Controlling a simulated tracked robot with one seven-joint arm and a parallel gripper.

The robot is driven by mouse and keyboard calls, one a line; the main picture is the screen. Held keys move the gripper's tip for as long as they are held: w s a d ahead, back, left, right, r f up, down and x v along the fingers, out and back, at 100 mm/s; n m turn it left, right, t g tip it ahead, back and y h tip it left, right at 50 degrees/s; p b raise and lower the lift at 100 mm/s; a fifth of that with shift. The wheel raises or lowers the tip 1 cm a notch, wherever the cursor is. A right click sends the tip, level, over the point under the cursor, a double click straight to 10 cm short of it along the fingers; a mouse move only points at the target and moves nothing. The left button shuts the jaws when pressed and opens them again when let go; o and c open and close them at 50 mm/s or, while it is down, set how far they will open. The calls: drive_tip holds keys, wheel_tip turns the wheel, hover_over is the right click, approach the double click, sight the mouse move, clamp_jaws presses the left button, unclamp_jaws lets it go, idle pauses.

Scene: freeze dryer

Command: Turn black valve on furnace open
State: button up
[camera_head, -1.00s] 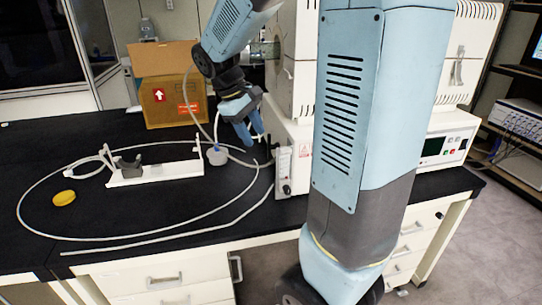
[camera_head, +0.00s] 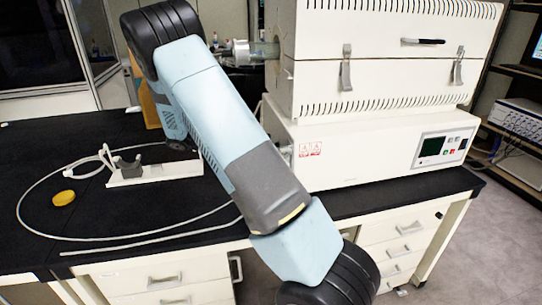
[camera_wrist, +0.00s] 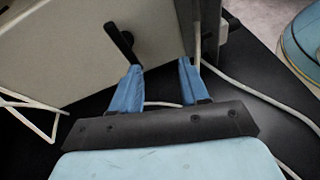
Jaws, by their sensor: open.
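The furnace (camera_head: 360,150) is a large cream unit at the back right of the bench in the head view. A black valve lever (camera_wrist: 122,42) sticks out from the pale panel (camera_wrist: 70,40) in the wrist view, slanting down to the right. My gripper (camera_wrist: 158,67) is open, with its two blue fingers apart and nothing between them. The lever's lower end is close to the left fingertip; I cannot tell whether they touch. In the head view my arm hides the gripper and the valve.
A white stand (camera_head: 155,168), a yellow disc (camera_head: 63,198) and a looping white tube (camera_head: 120,238) lie on the black bench (camera_head: 40,150). A white tube (camera_wrist: 250,95) also runs past the right finger. A cardboard box (camera_head: 150,105) is mostly hidden behind my arm.

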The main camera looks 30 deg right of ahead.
drive_tip(key=w+f+n+h, duration=0.1)
drive_tip(key=f, duration=0.1)
drive_tip(key=w+f+n+h, duration=0.1)
drive_tip(key=w+f+h, duration=0.1)
drive_tip(key=w+a+f+n+h, duration=0.1)
drive_tip(key=f, duration=0.1)
drive_tip(key=shift+w+f+t, duration=0.15)
drive_tip(key=shift+w+t, duration=0.15)
drive_tip(key=shift+w, duration=0.05)
drive_tip(key=shift+d, duration=0.15)
drive_tip(key=x, duration=1.3)
drive_tip(key=shift+d, duration=0.25)
